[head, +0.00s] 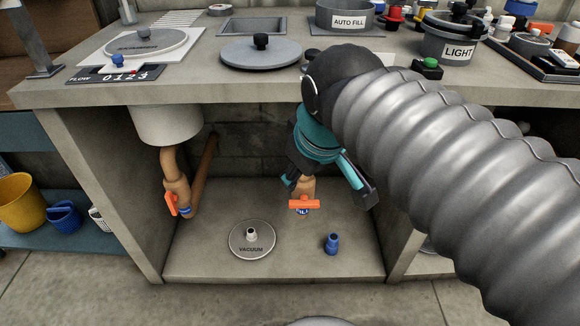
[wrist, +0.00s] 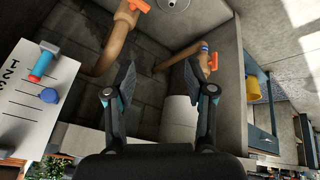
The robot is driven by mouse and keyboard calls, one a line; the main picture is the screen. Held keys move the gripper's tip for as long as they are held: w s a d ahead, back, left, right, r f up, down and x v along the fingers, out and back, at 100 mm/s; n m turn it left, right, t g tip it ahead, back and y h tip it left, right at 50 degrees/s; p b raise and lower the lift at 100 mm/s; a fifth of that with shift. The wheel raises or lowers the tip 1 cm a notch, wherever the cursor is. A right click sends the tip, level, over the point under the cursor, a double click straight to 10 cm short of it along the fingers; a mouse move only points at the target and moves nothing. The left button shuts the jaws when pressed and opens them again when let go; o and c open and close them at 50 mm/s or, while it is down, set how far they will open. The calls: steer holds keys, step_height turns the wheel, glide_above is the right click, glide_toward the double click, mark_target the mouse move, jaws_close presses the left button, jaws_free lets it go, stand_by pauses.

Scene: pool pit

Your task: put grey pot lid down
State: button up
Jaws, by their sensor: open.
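A grey pot lid (head: 261,55) with a black knob lies flat on the counter, left of the open pot marked AUTO FILL (head: 345,17). My gripper (head: 328,185) is below the counter top, in the open bay, well apart from this lid. Its two fingers are spread with nothing between them. They also show apart and empty in the wrist view (wrist: 158,82). The wrist view does not show the lid. Another round grey lid (head: 146,43) lies on a white plate at the counter's left.
An orange valve handle (head: 304,204) on a brown pipe is just below my gripper. A VACUUM disc (head: 252,241) and a blue fitting (head: 332,243) are on the bay floor. A lidded pot marked LIGHT (head: 452,42) stands at the counter's right. The counter's front edge (head: 215,95) is above the bay.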

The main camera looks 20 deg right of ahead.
steer(key=s+f+m, duration=0.4)
steer(key=f, duration=0.2)
steer(key=shift+f+m, duration=0.3)
